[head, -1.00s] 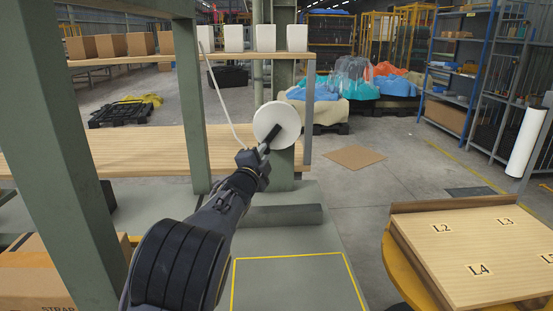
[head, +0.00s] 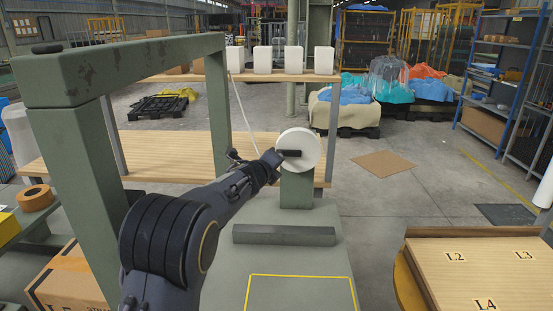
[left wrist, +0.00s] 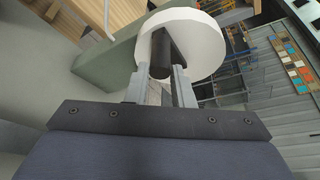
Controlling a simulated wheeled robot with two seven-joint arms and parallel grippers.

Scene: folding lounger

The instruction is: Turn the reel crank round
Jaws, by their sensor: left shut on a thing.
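The reel (head: 303,147) is a white disc on a green post (head: 296,188), with a pale strap running up and left from it. Its dark crank handle (head: 290,153) sticks out from the disc's face. In the left wrist view the white reel (left wrist: 205,40) fills the top middle. My left gripper (left wrist: 165,80) has its two fingers on either side of the dark crank handle (left wrist: 163,52) and is shut on it. In the head view my left gripper (head: 276,157) is at the handle, partly hidden by the arm. My right gripper is not in view.
A green frame post (head: 70,150) stands at the left beside my arm. A dark bar (head: 284,235) lies on the green bench in front of the reel. A wooden board with labels (head: 480,265) is at the lower right. Open floor (head: 375,215) lies between them.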

